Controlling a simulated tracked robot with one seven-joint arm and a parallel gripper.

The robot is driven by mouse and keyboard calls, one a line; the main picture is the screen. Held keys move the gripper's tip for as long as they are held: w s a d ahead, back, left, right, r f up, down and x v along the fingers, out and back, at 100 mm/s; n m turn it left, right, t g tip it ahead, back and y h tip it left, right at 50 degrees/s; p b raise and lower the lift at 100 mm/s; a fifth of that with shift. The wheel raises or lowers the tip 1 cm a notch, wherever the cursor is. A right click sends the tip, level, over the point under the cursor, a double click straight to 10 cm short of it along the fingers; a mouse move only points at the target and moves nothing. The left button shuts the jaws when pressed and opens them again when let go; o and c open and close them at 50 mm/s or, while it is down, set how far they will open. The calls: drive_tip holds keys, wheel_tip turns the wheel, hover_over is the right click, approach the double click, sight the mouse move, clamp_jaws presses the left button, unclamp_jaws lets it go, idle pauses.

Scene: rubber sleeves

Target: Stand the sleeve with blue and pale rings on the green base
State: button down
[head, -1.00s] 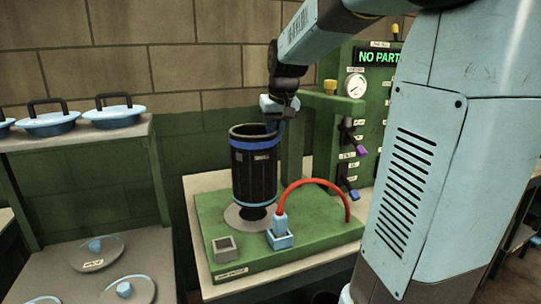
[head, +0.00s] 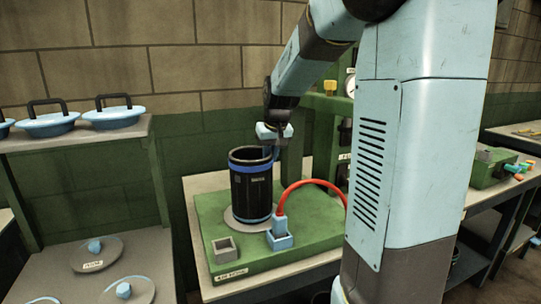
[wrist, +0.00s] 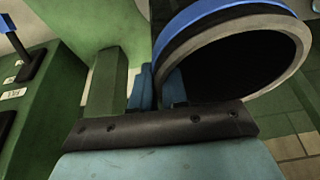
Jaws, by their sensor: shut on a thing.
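The black sleeve (head: 251,189) has a blue ring near its top and a pale ring low down. It stands upright on the round grey plate (head: 236,221) of the green base (head: 215,250); whether its bottom edge is fully seated I cannot tell. My gripper (head: 273,149) is at the sleeve's upper right rim, shut on its wall. In the wrist view the sleeve's open mouth (wrist: 240,60) fills the upper right, and my blue fingers (wrist: 160,88) are at its rim.
A red hose (head: 310,184) arches from a light blue socket (head: 280,240) just right of the sleeve. A small grey box (head: 225,250) sits at the base's front left. Blue lidded pans (head: 114,115) are on a shelf at left.

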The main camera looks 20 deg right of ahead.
drive_tip(key=c, duration=1.1)
unclamp_jaws()
drive_tip(key=shift+c, duration=0.2)
drive_tip(key=v, duration=1.2)
drive_tip(key=s+a+f, duration=0.2)
drive_tip(key=s, duration=0.6)
drive_tip(key=s+a+f+t, duration=0.1)
drive_tip(key=s+a+f, duration=0.1)
drive_tip(key=s, duration=0.6)
drive_tip(key=s+a+f, duration=0.2)
drive_tip(key=s+f, duration=0.1)
drive_tip(key=s, duration=0.5)
drive_tip(key=shift+t, duration=0.3)
drive_tip(key=shift+f, duration=0.1)
